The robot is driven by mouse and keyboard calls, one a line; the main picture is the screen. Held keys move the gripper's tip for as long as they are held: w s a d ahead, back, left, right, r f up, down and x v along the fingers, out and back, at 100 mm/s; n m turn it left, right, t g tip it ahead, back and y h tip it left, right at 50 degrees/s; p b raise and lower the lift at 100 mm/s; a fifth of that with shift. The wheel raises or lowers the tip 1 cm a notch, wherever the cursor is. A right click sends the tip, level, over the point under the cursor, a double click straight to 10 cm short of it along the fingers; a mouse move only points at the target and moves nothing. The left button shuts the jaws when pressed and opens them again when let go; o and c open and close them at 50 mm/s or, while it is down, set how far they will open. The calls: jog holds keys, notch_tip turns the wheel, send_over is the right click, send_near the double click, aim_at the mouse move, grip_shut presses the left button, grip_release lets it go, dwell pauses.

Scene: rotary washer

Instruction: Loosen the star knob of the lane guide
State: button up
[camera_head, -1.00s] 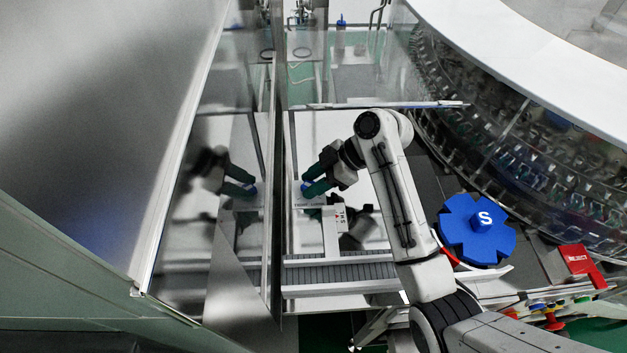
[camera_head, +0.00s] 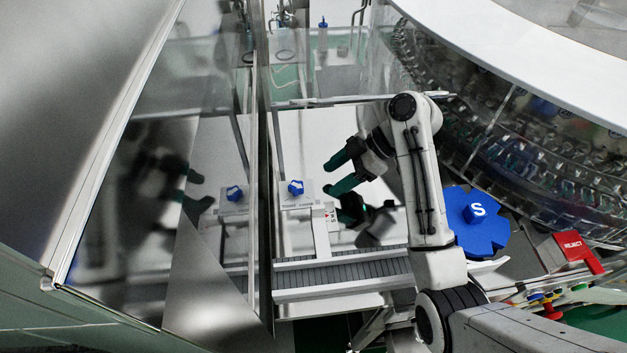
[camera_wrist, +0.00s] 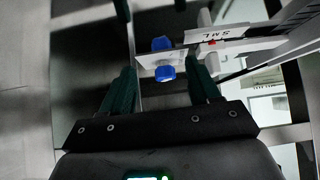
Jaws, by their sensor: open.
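The blue star knob (camera_head: 295,187) sits on a light, lettered plate (camera_head: 298,203) of the lane guide in the head view. My gripper (camera_head: 329,178) is open and empty, a little to the right of the knob and apart from it. Its two dark green fingers point left toward it. In the wrist view my gripper (camera_wrist: 160,62) also stands open. Two blue patches show ahead between its fingers, split by a pale plate edge; I cannot tell which is the knob and which a reflection. How far the knob is turned cannot be told.
A mirror-like panel (camera_head: 190,270) at the left reflects the knob and gripper. A scale marked S, M, L (camera_head: 332,216) stands beside the plate. A slatted conveyor (camera_head: 345,273) runs below. A large blue star wheel (camera_head: 478,232) and red reject box (camera_head: 570,248) are at right.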

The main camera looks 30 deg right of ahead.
jog(key=shift+s+d, duration=0.3)
jog(key=shift+d, duration=0.45)
jog(key=shift+s+d, duration=0.25)
jog(key=shift+d, duration=0.45)
jog(key=shift+s+d, duration=0.3)
jog(key=shift+d, duration=0.45)
